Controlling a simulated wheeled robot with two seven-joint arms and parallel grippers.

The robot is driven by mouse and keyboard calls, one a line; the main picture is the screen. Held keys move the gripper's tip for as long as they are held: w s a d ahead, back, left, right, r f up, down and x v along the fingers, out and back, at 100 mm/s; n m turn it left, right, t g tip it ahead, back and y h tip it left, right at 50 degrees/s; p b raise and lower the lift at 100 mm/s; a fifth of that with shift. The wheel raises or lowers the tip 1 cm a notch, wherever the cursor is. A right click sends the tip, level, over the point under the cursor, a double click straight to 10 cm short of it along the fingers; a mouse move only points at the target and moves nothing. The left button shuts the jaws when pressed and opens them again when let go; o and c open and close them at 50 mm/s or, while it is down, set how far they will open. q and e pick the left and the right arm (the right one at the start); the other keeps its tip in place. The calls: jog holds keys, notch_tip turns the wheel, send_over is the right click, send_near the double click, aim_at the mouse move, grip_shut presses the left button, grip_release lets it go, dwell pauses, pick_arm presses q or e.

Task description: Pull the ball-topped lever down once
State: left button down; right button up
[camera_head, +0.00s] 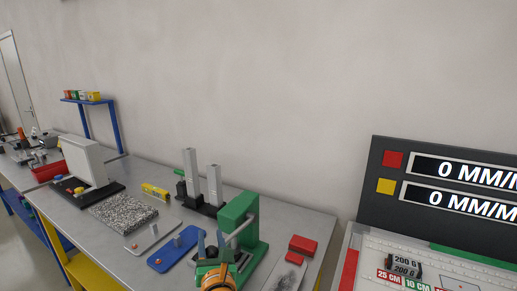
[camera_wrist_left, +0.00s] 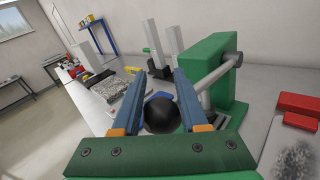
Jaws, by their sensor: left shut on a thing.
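A green press (camera_head: 241,228) stands on the steel workbench, with a grey metal lever rod (camera_head: 240,228) coming off its upper part. In the left wrist view the press (camera_wrist_left: 220,90) is at the right, and the rod (camera_wrist_left: 215,75) slants down-left from its hub. The lever's black ball (camera_wrist_left: 161,113) sits between the two blue fingers of my left gripper (camera_wrist_left: 161,98). The gripper is shut on the ball. In the head view my left gripper (camera_head: 212,247) is just left of the press, and the ball is mostly hidden. My right gripper is out of view.
Red blocks (camera_head: 302,245) lie right of the press. A blue plate (camera_head: 174,249), a granite slab (camera_head: 122,211) and a stand with two grey columns (camera_head: 203,200) are left and behind. A dark display panel (camera_head: 440,190) stands at the right.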

pick_arm(q)
jog(key=shift+f, duration=0.15)
jog(key=shift+f+b, duration=1.8)
jog(key=shift+f, duration=0.5)
jog(key=c, duration=1.1)
grip_release()
jog(key=shift+a+r, duration=0.1)
jog(key=shift+r, duration=0.05)
jog(key=shift+s, duration=0.1)
